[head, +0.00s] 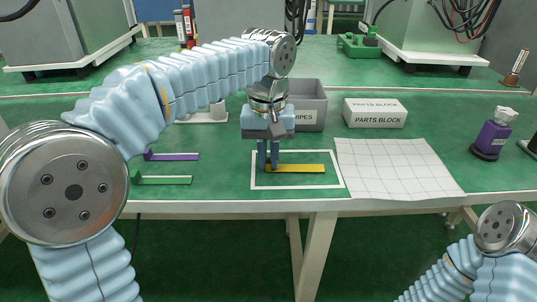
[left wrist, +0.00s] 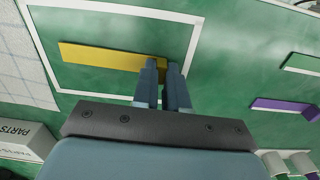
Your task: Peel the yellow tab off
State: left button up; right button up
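The yellow tab (head: 297,169) is a flat strip lying inside a white rectangular outline on the green table. My left gripper (head: 268,168) points down at the strip's left end. In the left wrist view the strip (left wrist: 105,57) stretches left from my left gripper (left wrist: 162,68). The fingers are close together, with the tab's darker raised end filling the narrow gap between their tips. The strip's long part lies flat. My right gripper is out of view; only part of the right arm shows at the lower right.
A purple strip (head: 175,157) and a green strip (head: 165,180) lie left of the outline. A white grid sheet (head: 395,168) lies to the right. Behind are a grey wipes bin (head: 310,104) and a white parts block box (head: 375,113). A purple bottle (head: 492,138) stands at right.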

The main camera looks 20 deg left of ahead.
pick_arm(q)
jog(key=shift+r+p, duration=0.6)
jog(key=shift+p, duration=0.05)
grip_shut()
dwell(1.0)
notch_tip(320, 180, up, 2)
jog(key=shift+r+p, duration=0.2)
jog(key=shift+p, duration=1.05)
jog(key=shift+r+p, duration=0.95)
jog(key=shift+r, duration=0.2)
